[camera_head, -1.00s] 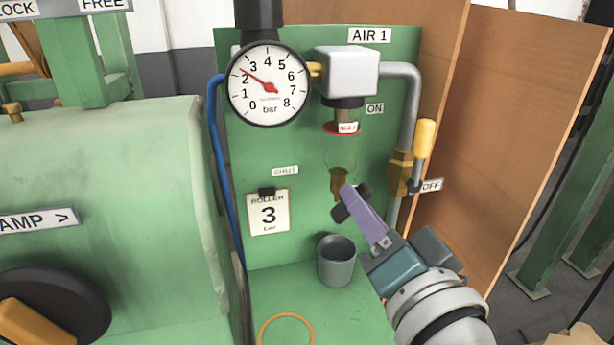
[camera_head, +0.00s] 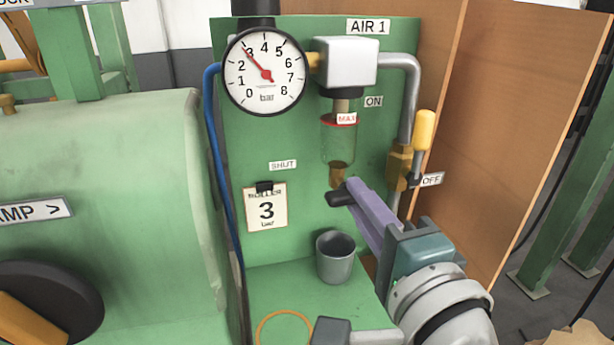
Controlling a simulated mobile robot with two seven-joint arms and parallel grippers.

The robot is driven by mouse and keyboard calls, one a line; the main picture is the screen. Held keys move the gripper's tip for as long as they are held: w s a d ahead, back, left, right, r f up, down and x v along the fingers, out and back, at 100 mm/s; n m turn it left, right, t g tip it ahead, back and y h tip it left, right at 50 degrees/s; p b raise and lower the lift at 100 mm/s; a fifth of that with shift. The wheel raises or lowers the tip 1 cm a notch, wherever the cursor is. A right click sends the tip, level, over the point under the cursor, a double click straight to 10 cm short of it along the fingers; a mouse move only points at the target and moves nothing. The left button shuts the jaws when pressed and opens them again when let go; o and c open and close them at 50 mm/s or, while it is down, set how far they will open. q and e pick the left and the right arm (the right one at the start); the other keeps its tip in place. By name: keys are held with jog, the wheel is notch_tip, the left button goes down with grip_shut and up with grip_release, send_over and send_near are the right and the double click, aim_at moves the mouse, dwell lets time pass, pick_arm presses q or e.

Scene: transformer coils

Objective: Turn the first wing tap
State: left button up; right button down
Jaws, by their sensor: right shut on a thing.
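The clear filter bowl (camera_head: 338,142), with a red ring and MAX label, hangs under the white block on the AIR 1 panel. A brass fitting (camera_head: 338,173) ends its lower side. My right gripper (camera_head: 342,196), with dark fingertips and a purple finger, comes from the lower right and is shut just below that fitting. It is shut on the wing tap, which the fingertips mostly hide. The pressure gauge (camera_head: 265,72) has its red needle close to 3 bar. My left gripper is not seen.
A grey cup (camera_head: 336,258) stands below the gripper on the green ledge. A yellow-handled lever (camera_head: 424,131) is close to its right, between ON and OFF labels. A ROLLER 3 card (camera_head: 266,207) hangs at left. A wooden board (camera_head: 505,130) stands at right.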

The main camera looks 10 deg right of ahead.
dwell(0.5)
jog(key=c, duration=0.9)
grip_release()
jog(key=shift+o, duration=0.2)
jog(key=s+b, duration=0.1)
jog(key=s, duration=0.9)
jog(key=shift+d, duration=0.15)
